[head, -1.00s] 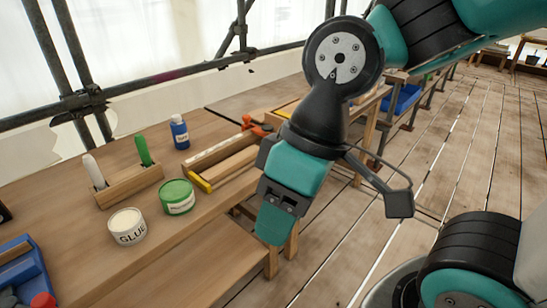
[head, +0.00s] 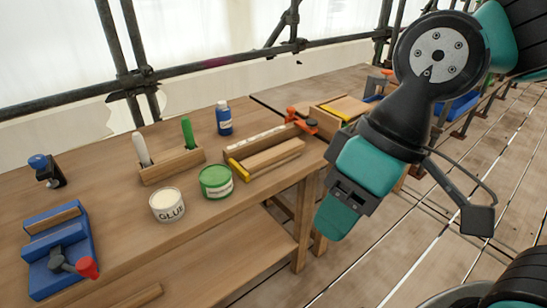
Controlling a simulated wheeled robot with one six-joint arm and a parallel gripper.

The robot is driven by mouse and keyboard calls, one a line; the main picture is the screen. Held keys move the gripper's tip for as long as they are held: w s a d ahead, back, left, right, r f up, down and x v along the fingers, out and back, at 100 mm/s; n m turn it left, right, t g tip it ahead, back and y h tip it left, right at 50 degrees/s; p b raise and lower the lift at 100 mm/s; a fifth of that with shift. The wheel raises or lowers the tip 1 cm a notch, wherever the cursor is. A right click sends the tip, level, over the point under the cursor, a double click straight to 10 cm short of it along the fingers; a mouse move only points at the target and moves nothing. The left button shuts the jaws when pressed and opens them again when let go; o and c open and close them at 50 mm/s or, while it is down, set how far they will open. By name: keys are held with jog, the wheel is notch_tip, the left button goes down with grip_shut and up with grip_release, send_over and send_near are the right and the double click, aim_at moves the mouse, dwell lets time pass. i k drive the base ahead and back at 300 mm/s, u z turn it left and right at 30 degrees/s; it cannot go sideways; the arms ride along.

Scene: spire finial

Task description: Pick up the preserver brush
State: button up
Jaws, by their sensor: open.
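Two brushes stand upright in a wooden holder on the workbench in the head view: one with a green handle (head: 188,133) and one with a white handle (head: 142,150). The holder (head: 172,169) hides their lower ends. The green one matches the green tin (head: 216,182) in front of it, whose label is too small to read surely. My gripper (head: 337,217) hangs open and pointing down, beyond the bench's right front edge. It is well to the right of the brushes and apart from them. Nothing shows in it.
A white glue tin (head: 167,205) stands in front of the holder, and a blue bottle (head: 224,118) behind it. A wooden jig (head: 262,155) with an orange clamp (head: 302,121) lies right of the tins. A blue vise (head: 58,250) sits at front left. Bare bench lies between vise and holder.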

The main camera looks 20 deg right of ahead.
aim_at(186, 122)
jog(key=u, duration=1.95)
jog(key=i, duration=1.65)
jog(key=z, duration=2.95)
